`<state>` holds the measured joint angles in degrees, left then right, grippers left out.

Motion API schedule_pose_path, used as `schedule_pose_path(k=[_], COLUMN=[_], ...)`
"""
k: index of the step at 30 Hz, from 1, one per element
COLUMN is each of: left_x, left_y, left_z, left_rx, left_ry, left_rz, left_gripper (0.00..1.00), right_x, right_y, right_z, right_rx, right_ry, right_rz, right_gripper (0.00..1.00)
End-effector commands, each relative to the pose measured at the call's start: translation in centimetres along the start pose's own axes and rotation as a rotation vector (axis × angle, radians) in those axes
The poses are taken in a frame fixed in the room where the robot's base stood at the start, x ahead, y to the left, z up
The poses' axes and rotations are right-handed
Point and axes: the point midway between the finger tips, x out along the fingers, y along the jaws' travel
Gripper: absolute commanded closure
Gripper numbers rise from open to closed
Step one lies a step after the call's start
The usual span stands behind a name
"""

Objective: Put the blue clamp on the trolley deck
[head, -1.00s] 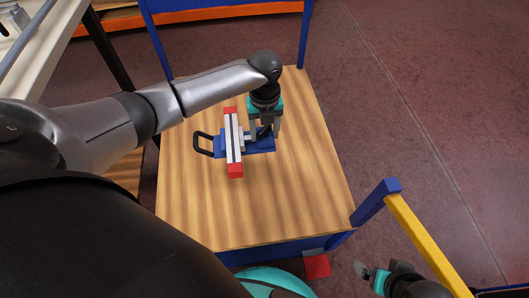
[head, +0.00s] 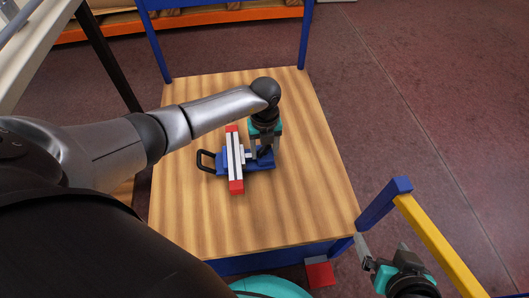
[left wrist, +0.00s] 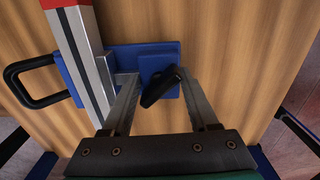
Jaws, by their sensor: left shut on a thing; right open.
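The blue clamp (head: 247,160) has a blue body, a silver bar with red ends and a black loop handle. It is over the wooden trolley deck (head: 300,205), near its middle. My left gripper (head: 263,152) is shut on the clamp from above, at its right part. In the left wrist view, the clamp's blue plate (left wrist: 150,58) lies beyond the fingers (left wrist: 160,100), with a black lever between them. I cannot tell whether the clamp touches the deck. My right gripper (head: 383,246) is open and empty, beyond the deck's front right corner.
Blue posts (head: 153,45) rise at the deck's back corners. A blue and yellow rail (head: 425,230) stands at the right, close to my right gripper. A red block (head: 320,275) is below the front edge. The deck around the clamp is bare.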

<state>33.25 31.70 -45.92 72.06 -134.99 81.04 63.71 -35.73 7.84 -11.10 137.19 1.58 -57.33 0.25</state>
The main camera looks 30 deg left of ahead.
Motion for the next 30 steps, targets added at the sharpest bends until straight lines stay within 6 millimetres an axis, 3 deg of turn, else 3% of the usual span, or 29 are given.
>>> schedule_pose_path(k=[13,14,23,30], left_x=[0.58,0.69,0.68,0.66], left_y=[-0.03,0.01,0.02,0.02], left_z=[0.07,-0.02,-0.02,0.0], left_rx=[0.0,0.0,0.0,0.0], left_ry=[-0.001,0.001,0.001,0.0], left_rz=[-0.001,0.0,0.0,0.0], left_gripper=[1.0,0.39,0.05,0.05], right_x=[0.49,0.49,0.49,0.49], right_y=[-0.73,-0.73,-0.71,-0.69], right_z=[-0.55,-0.54,-0.53,-0.53], right_rx=[0.001,0.001,0.001,0.001], right_ry=[0.066,0.066,0.065,0.064], right_rz=[-0.02,-0.02,-0.019,-0.019], right_gripper=[0.03,0.03,0.03,0.03])
